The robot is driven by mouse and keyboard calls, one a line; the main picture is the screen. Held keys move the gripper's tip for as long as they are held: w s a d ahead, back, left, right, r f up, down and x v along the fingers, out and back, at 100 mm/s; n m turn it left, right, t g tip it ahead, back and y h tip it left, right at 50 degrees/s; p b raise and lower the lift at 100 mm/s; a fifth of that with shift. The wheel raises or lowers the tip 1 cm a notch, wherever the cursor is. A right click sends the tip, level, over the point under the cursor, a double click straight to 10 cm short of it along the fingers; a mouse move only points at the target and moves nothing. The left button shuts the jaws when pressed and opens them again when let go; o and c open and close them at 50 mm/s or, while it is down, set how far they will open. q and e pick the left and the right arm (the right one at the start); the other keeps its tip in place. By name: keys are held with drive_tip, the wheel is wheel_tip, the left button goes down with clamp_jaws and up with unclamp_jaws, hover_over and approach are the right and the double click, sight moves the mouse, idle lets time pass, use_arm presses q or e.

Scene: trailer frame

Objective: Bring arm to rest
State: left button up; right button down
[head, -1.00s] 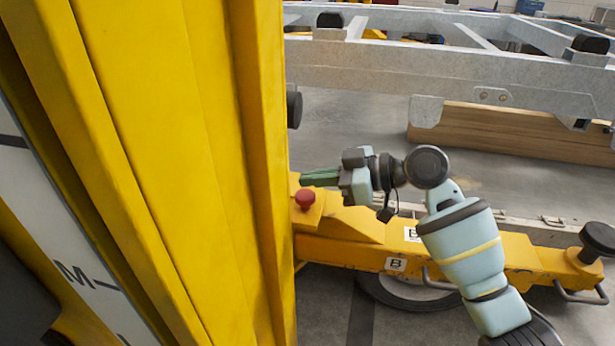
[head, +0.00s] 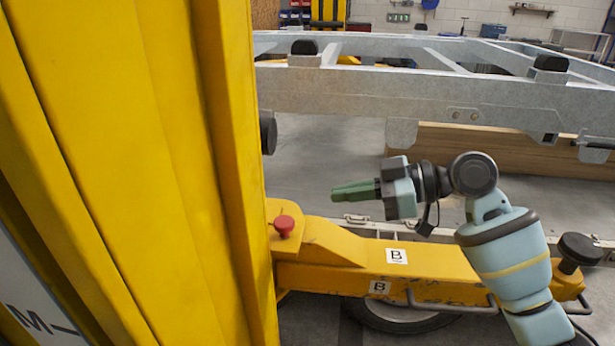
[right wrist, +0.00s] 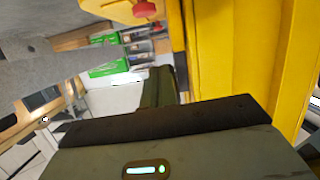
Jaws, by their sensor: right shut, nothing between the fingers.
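My right arm comes in from the lower right in the head view, bent at the elbow. Its right gripper (head: 356,190) points left, above the yellow base beam (head: 330,245), with its green fingers together and nothing between them. In the right wrist view the fingers (right wrist: 160,86) also show, close together and empty. My left gripper is not in view in either picture.
A yellow column (head: 130,150) fills the left of the head view. A red button (head: 284,226) stands on the beam below the gripper. The grey trailer frame (head: 400,92) spans the back, with a wooden beam (head: 500,150) beneath it. Grey floor lies between.

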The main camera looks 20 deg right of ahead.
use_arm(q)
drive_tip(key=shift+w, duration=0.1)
